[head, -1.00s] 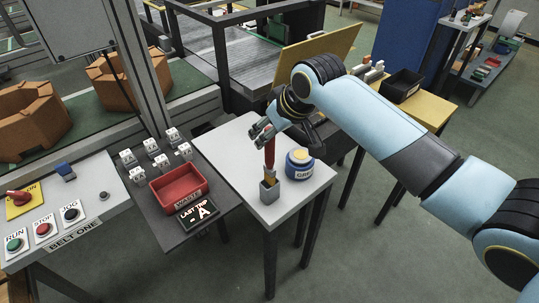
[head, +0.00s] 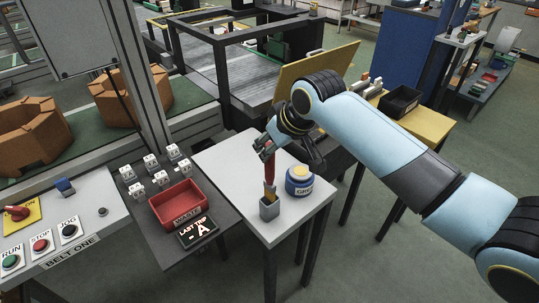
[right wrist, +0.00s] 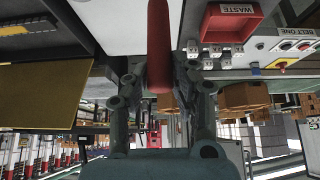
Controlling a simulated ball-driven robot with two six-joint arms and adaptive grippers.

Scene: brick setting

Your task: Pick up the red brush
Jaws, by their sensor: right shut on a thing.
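The red brush (head: 270,167) stands upright, its red handle up and its yellowish lower end in a small grey square cup (head: 269,211) on the white table. My right gripper (head: 267,149) is shut on the upper part of the red handle, above the cup. In the right wrist view the red handle (right wrist: 159,45) comes down between the fingers of the right gripper (right wrist: 160,82). The brush's lower end is out of sight there. My left gripper is not in view.
A blue jar (head: 299,182) labelled GRE... stands close right of the cup. A red WASTE bin (head: 178,204), several small white blocks and a black LAST TRIP sign (head: 198,232) are on the dark table at left. The white table's left part is clear.

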